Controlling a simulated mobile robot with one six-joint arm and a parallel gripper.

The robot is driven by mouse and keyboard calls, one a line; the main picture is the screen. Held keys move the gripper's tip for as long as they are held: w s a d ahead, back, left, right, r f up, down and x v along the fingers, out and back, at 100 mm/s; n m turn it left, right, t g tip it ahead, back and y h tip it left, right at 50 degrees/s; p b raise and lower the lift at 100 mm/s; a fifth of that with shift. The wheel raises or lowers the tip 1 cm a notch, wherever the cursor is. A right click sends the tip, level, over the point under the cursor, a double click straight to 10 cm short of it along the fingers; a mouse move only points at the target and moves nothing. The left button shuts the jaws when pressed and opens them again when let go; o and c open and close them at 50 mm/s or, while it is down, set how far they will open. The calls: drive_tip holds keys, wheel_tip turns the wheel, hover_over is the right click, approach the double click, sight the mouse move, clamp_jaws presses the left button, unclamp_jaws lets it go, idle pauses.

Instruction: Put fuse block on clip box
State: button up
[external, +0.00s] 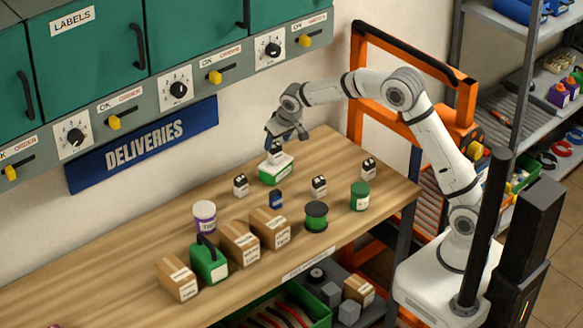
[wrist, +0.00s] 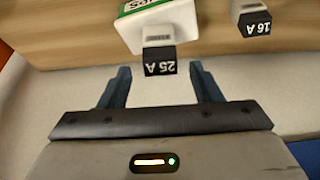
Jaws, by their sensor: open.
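The clip box (external: 277,171), white with a green lower part, stands on the wooden table near the wall. A fuse block (external: 276,150), white with a dark face, appears to rest on top of it. In the wrist view this fuse block (wrist: 160,58) reads "25 A" and overlaps the edge of the white clip box (wrist: 150,24). My gripper (external: 287,138) is open and empty just above the block. In the wrist view its two fingers (wrist: 160,76) are spread on either side of the block's line, with no visible contact.
Similar fuse blocks stand apart at the left (external: 240,185), middle (external: 319,187) and right (external: 369,169). A blue padlock-like item (external: 276,199), green spool (external: 316,217), green tin (external: 359,196) and cardboard boxes (external: 240,243) stand nearer the front.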

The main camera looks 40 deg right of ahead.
drive_tip(key=v, duration=0.7)
drive_tip(key=shift+b, duration=0.3)
drive_tip(key=s+d+r, duration=0.3)
drive_tip(key=s+d, duration=0.3)
drive_tip(key=s, duration=0.3)
drive_tip(key=s+d+r, duration=0.3)
drive_tip(key=s+d, duration=0.2)
drive_tip(key=s, duration=0.4)
drive_tip(key=s+d+f, duration=0.2)
drive_tip(key=s, duration=0.8)
drive_tip(key=s+d+f+g, duration=0.1)
drive_tip(key=s+d+f, duration=0.1)
drive_tip(key=s, duration=0.8)
drive_tip(key=shift+d+f+g, duration=0.25)
drive_tip(key=shift+d+g, duration=0.05)
drive_tip(key=shift+d, duration=0.3)
drive_tip(key=shift+s, duration=0.1)
